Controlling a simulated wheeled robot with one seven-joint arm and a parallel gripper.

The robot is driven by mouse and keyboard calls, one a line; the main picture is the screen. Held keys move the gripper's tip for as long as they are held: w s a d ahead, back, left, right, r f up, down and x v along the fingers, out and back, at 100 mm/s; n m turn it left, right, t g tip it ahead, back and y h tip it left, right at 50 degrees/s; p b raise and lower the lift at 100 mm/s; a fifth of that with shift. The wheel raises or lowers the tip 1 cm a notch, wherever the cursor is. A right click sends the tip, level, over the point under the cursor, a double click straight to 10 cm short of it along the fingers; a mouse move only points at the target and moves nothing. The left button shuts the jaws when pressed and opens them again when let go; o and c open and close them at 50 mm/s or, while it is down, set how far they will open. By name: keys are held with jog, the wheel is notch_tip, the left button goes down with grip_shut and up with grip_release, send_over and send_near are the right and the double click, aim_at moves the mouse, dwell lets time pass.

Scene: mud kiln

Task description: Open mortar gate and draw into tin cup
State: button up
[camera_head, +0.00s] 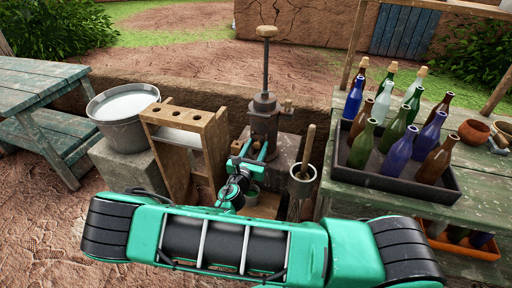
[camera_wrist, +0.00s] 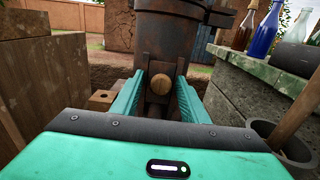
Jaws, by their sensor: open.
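The mortar dispenser (camera_head: 265,120) is a dark iron body with a tall plunger rod and wooden knob on top. In the wrist view its rusty body (camera_wrist: 170,35) fills the upper middle. A round wooden gate knob (camera_wrist: 159,86) faces the wrist camera. My gripper (camera_head: 257,152) is open at the dispenser's front. In the wrist view the green fingers of my gripper (camera_wrist: 158,92) stand either side of the knob, with gaps showing.
A metal bucket (camera_head: 123,112) stands on a stone block at left, beside a wooden rack (camera_head: 190,135) with holes. A grey pot (camera_head: 302,182) with a wooden handle is right of my gripper. A bottle tray (camera_head: 395,184) sits on the green table (camera_head: 470,203) at right.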

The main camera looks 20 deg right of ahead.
jog(key=v, duration=1)
jog(key=shift+s+a, duration=0.2)
jog(key=shift+s, duration=0.1)
jog(key=s+d+m+g+y, duration=0.2)
jog(key=s+d+m+g, duration=0.4)
jog(key=d+m+g, duration=0.8)
jog(key=s+a+r+m+t+y, duration=0.15)
jog(key=s+r+m+y, duration=0.45)
jog(key=r, duration=0.6)
jog(key=s+a+r+m+t+y, duration=0.1)
jog(key=s+r+m+t+y, duration=0.2)
jog(key=r+m, duration=0.7)
jog(key=s+d+m+g, duration=0.5)
jog(key=s+d, duration=0.6)
jog(key=s, duration=0.6)
jog(key=shift+d+f, duration=0.25)
jog(key=shift+f, duration=0.15)
